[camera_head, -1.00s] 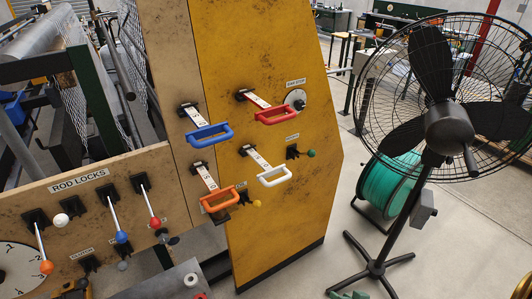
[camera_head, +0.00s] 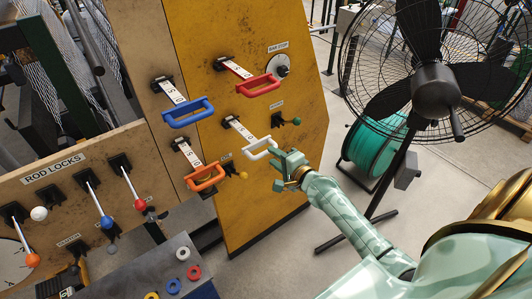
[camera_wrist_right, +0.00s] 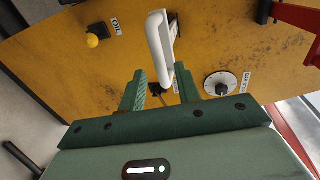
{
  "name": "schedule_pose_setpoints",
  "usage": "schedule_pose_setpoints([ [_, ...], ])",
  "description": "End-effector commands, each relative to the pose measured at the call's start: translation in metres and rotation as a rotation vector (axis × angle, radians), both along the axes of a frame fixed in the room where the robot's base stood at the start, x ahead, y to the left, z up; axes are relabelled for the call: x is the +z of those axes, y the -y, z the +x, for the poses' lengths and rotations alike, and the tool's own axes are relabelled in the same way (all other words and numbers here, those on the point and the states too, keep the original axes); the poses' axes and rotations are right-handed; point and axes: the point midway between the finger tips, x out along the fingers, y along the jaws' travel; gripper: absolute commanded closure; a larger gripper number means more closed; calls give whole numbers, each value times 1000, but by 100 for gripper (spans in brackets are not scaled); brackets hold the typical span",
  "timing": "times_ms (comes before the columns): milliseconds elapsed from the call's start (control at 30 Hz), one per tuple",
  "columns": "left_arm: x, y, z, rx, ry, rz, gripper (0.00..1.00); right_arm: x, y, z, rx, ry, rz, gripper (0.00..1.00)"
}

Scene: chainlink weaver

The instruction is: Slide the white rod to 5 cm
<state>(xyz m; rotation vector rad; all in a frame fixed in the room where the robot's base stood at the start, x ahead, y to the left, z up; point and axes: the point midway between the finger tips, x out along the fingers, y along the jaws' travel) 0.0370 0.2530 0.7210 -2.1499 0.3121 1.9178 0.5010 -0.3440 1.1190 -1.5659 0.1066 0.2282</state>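The white rod's handle (camera_head: 259,149) is a white U-shaped grip on a scaled strip (camera_head: 238,129) sticking out of the yellow panel, lower right of the rod group. My right gripper (camera_head: 279,170) is just to the right of and below this handle, fingers toward it. In the right wrist view the white handle (camera_wrist_right: 158,45) runs down toward the gap between the two green fingers (camera_wrist_right: 160,84). The fingers are apart, and I cannot tell whether either one touches the handle. The exact scale reading is too small to tell. My left gripper is out of view.
The red handle (camera_head: 259,86), blue handle (camera_head: 188,112) and orange handle (camera_head: 205,178) stick out close by. A green knob (camera_head: 297,121) sits right of the white rod, a yellow knob (camera_head: 243,175) below left. A black fan (camera_head: 436,87) stands at the right.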

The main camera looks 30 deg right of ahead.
Motion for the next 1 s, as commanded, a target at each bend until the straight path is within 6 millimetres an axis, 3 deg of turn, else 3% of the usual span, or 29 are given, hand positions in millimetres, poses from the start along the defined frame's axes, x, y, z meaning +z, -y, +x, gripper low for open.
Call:
schedule_pose_setpoints([
  [100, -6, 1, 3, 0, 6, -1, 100, -6, -2, 23, 1, 1, -1, 67],
  [233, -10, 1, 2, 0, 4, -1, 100, -10, -3, 39, 0, 0, -1, 67],
  [633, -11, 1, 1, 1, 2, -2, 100, -11, -4, 47, 1, -1, -2, 67],
  [733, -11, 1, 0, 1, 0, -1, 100, -11, -4, 47, 0, -1, -2, 95],
  [767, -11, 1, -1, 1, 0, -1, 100, -11, -4, 47, 0, -1, -2, 100],
  [1000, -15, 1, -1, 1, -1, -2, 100, -12, -5, 58, 0, 1, -2, 100],
])
